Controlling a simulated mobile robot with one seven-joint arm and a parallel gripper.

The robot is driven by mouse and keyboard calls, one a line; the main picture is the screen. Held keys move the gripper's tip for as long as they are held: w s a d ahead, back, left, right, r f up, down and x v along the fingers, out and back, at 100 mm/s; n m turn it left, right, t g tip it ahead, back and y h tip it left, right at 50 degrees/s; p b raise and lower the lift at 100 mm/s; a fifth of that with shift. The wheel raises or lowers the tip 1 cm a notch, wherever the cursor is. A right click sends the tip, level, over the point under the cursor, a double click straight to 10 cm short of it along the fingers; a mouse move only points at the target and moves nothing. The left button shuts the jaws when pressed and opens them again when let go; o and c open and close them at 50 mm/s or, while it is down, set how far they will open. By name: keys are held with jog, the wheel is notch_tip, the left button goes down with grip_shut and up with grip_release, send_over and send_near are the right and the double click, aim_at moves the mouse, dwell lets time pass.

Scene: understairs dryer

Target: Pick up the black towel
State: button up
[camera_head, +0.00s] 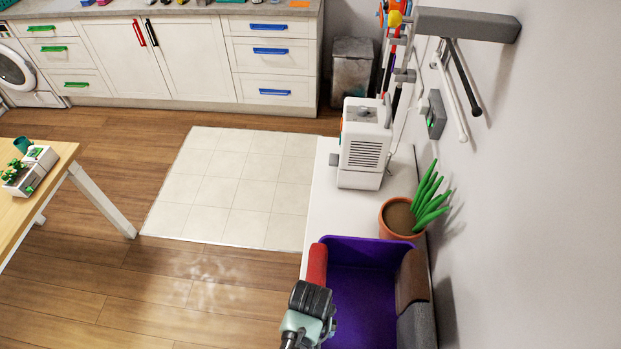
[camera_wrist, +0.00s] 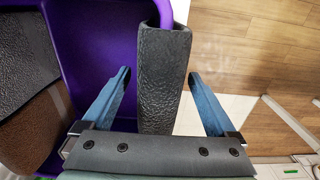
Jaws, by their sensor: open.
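The black towel (camera_wrist: 165,75) is a dark, textured strip draped over the purple rim of a bin, seen in the wrist view. My gripper (camera_wrist: 159,73) is open, with one blue finger on each side of the towel. The left finger is over the bin's inside and the right finger over its outer side. The towel's lower end in the picture is hidden behind my gripper body. In the head view my arm covers this part of the rim, and I cannot make out the black towel or my fingertips there.
The purple bin (camera_head: 360,300) stands on a white surface (camera_head: 330,205). A red towel (camera_head: 317,264) hangs on its left rim; brown (camera_head: 412,278) and dark grey (camera_head: 416,325) towels hang on its right. A potted plant (camera_head: 400,217) and white machine (camera_head: 363,145) stand behind.

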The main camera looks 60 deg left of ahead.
jog(key=shift+w+f, duration=0.1)
jog(key=shift+f, duration=1.25)
jog(key=c, duration=1.5)
jog(key=shift+o, duration=0.2)
jog(key=shift+r, duration=0.1)
